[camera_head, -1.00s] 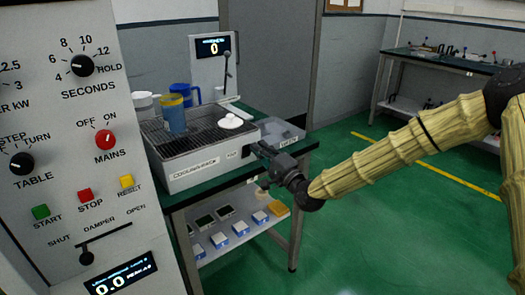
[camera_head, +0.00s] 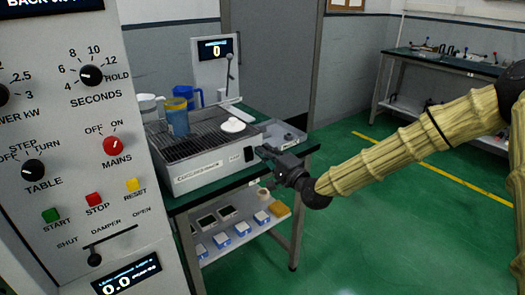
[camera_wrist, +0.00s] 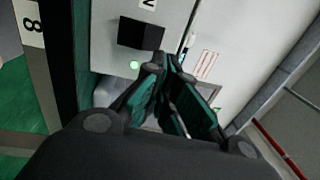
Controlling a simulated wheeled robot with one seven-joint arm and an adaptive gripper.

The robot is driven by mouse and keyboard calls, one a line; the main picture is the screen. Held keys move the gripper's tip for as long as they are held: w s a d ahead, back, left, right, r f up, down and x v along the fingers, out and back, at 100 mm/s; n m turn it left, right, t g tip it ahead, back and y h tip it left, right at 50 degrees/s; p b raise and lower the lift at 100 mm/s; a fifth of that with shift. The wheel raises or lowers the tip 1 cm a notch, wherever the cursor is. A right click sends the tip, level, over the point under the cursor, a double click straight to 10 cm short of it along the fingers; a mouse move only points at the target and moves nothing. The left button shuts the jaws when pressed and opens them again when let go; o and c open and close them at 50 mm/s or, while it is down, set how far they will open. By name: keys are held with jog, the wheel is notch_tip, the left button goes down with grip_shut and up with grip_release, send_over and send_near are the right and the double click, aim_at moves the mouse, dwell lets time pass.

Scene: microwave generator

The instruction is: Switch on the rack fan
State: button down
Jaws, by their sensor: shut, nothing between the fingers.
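The cooling rack (camera_head: 200,176) is a pale box with a dark grille top, on a green-topped bench. A black fan switch (camera_head: 249,154) shows at the right end of its front face; it also shows as a dark block in the wrist view (camera_wrist: 140,33). A small green light (camera_wrist: 134,66) glows beside the switch in the wrist view. My gripper (camera_head: 262,153) is just right of the switch, near the rack's right corner. Its fingers (camera_wrist: 168,66) are closed and empty, and appear apart from the switch. The switch's exact tilt is too small to tell.
The control panel (camera_head: 75,130) fills the left. Green floor (camera_head: 350,235) lies open on the right.

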jog(key=s+d+r, duration=0.2)
jog(key=s+d, duration=0.4)
jog(key=s, duration=0.3)
jog(key=shift+s+r, duration=0.25)
jog(key=shift+s, duration=0.15)
jog(key=shift+d, duration=0.1)
jog(key=s+a+f+n+g+h+p, duration=0.15)
jog(key=s+f+g, duration=0.4)
jog(key=f, duration=0.75)
jog(key=s+a+f+n+g+h+p, duration=0.1)
jog(key=s+f+n+g+h+p, duration=0.15)
jog(key=s+f, duration=0.85)
jog(key=s+d+f+n+g+h+p, duration=0.1)
jog(key=s+d+f+n+g+h, duration=0.1)
jog(key=s+f, duration=0.3)
jog(key=s+d+f+n+g+h+p, duration=0.1)
jog(key=s+d+f, duration=0.4)
jog(key=s, duration=0.8)
jog(key=s+d+f+n+g+h+p, duration=0.2)
jog(key=s+d+f+n+g+h, duration=0.1)
jog(key=s, duration=0.6)
notch_tip(320, 180, down, 3)
jog(key=shift+d+r+n+g, duration=0.2)
jog(key=shift+d+n+g, duration=0.5)
jog(key=shift+g, duration=0.4)
